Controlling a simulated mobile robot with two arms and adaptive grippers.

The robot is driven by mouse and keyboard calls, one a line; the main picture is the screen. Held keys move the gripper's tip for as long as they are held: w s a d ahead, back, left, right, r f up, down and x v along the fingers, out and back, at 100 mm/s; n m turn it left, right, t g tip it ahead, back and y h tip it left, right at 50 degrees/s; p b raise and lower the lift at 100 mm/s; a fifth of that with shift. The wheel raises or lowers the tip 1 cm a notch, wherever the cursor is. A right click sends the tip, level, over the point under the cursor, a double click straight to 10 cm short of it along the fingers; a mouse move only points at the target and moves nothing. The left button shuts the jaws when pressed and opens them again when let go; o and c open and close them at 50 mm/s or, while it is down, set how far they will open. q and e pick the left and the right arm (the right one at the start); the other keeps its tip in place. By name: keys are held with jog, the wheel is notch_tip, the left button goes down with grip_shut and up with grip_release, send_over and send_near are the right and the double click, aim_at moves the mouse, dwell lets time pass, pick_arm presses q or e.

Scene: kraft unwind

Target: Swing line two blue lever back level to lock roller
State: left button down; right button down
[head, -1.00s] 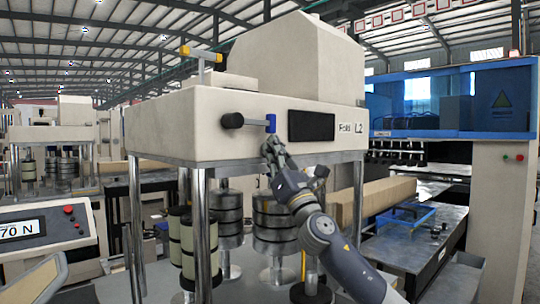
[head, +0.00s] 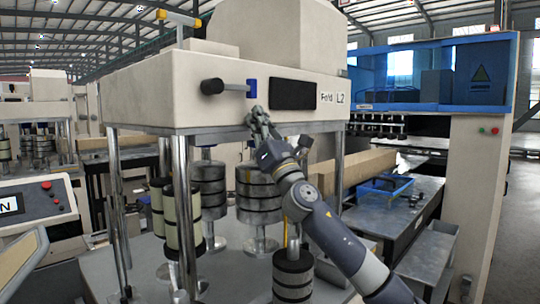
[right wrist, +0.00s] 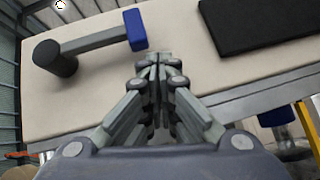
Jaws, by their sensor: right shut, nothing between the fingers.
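The lever with a blue tip (head: 251,88) is on the front of the beige Fold L2 machine (head: 180,85). Its dark round hub (head: 212,86) is at the left and its grey arm runs right to the blue end. In the right wrist view the blue end (right wrist: 135,30) is at the upper middle and the arm slopes slightly up to it from the hub (right wrist: 55,58). My right gripper (head: 256,112) is shut and empty, just below the blue end and apart from it; its fingertips (right wrist: 152,60) also show in the right wrist view. My left gripper is out of view.
A black panel (head: 293,95) sits right of the lever. Stacked dark rollers (head: 258,190) and cream rollers (head: 180,220) stand below the machine between metal legs. A yellow-tipped T-handle (head: 180,18) is on top.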

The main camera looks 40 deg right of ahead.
jog(key=w+d+f+b+v, duration=0.1)
jog(key=b+v, duration=0.7)
jog(key=v, duration=0.3)
jog(key=shift+f+y, duration=0.3)
jog(key=shift+f, duration=0.25)
jog(key=shift+d, duration=0.15)
